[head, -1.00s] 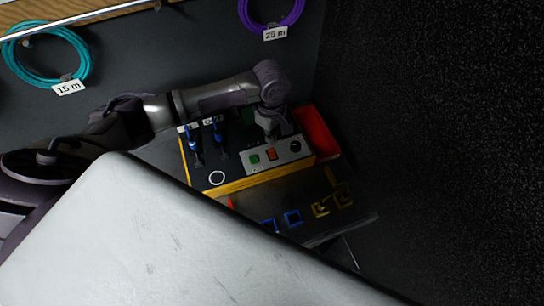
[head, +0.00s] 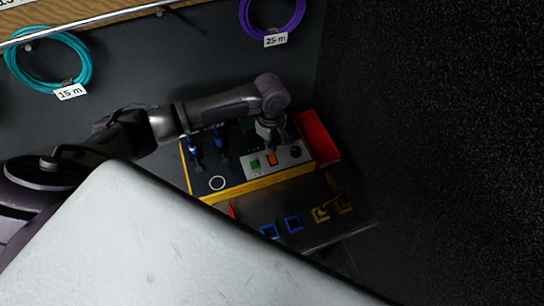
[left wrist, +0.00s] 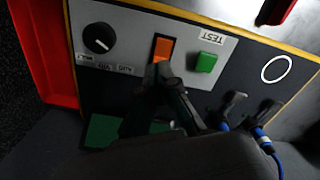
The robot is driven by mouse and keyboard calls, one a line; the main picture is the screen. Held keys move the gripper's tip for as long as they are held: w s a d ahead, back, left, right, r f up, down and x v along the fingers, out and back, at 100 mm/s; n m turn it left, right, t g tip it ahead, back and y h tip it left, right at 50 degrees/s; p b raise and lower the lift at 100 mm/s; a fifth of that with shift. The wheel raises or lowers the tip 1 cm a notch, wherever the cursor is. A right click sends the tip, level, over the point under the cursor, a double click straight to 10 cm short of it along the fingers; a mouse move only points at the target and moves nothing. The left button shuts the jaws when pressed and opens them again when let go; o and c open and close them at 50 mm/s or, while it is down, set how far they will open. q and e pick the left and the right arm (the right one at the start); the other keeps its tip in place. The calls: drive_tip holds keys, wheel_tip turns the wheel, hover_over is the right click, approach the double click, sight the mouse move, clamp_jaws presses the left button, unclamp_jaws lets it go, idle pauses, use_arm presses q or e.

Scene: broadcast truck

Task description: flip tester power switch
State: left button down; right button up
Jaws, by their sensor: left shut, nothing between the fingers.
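The tester (head: 243,188) is a dark box with yellow edges on the bench, with a light grey control panel. The panel carries an orange rocker switch (head: 272,159), a green button (head: 255,164) and a black knob (head: 295,152). In the left wrist view the orange switch (left wrist: 163,49) lies just beyond my fingertips, its lower part hidden by them. The green button (left wrist: 206,62) sits beside a TEST label. My left gripper (left wrist: 165,73) is shut and empty, pointing at the switch; whether it touches is unclear. My right gripper is not in view.
A red bin (head: 318,137) stands right beside the tester. Blue plugs (head: 193,146) stand in its left part. Blue (head: 293,223) and yellow (head: 321,214) clips lie in front. Teal (head: 84,62) and purple (head: 272,28) cable coils hang behind. A large pale surface (head: 150,240) fills the foreground.

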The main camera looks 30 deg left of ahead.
use_arm(q)
drive_tip(key=shift+f+b, duration=0.3)
drive_tip(key=shift+f, duration=0.95)
idle(1.0)
wheel_tip(320, 180, up, 7)
drive_tip(key=p, duration=0.9)
drive_tip(key=shift+r, duration=0.15)
idle(0.5)
